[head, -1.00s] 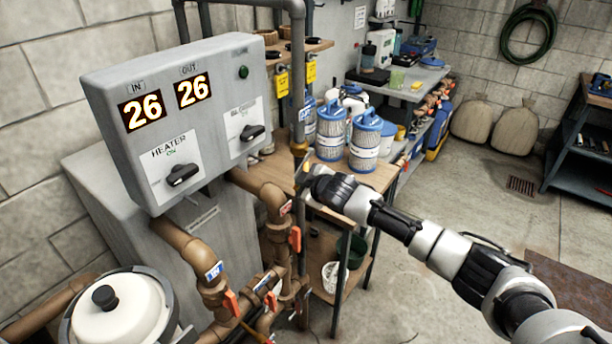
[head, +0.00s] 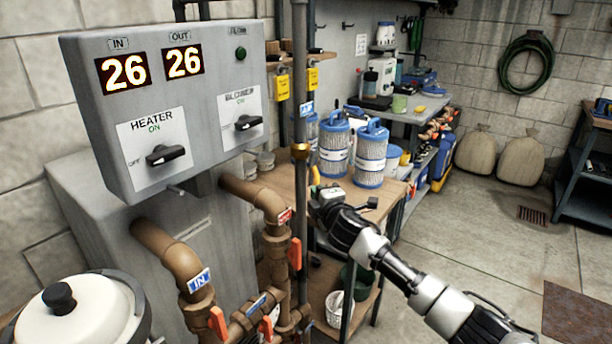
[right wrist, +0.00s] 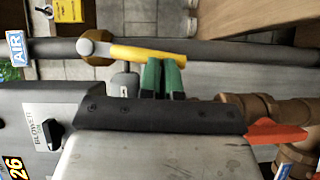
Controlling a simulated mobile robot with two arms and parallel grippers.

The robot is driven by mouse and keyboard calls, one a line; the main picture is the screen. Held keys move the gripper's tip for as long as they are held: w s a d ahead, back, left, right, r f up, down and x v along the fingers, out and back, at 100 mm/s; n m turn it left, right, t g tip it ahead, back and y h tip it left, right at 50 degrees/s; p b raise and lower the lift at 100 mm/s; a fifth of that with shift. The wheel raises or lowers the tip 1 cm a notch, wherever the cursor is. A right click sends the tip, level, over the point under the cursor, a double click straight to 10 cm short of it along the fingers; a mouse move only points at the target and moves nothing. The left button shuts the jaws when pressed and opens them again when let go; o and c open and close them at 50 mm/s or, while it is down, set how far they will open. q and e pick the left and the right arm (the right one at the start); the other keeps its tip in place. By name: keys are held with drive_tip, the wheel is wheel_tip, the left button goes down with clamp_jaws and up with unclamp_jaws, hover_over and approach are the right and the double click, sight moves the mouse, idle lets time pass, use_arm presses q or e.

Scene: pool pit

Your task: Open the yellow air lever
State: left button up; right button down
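The yellow air lever (right wrist: 145,53) is on a brass valve (head: 300,151) of the grey vertical pipe (head: 300,80), below a blue AIR tag (right wrist: 17,48). The lever hangs down from the valve, slightly angled off the pipe. In the head view only a small part of the lever (head: 315,175) shows above my right gripper (head: 318,190). In the right wrist view the green fingertips of my right gripper (right wrist: 163,68) are close together at the lever's free end. They seem to touch its edge; I see no lever between them. My left gripper is out of view.
The grey control box (head: 180,85) with heater and blower knobs is left of the pipe. Brown pipes with orange levers (head: 295,253) stand close below. Blue-topped filter cartridges (head: 371,155) stand on the wooden bench behind.

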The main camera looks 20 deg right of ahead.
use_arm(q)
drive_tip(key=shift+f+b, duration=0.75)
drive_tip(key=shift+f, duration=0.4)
use_arm(e)
drive_tip(key=shift+w+d+r+n+t, duration=0.1)
drive_tip(key=shift+w+d+n+t, duration=0.1)
drive_tip(key=shift+w+n+t, duration=0.3)
drive_tip(key=shift+s, duration=0.2)
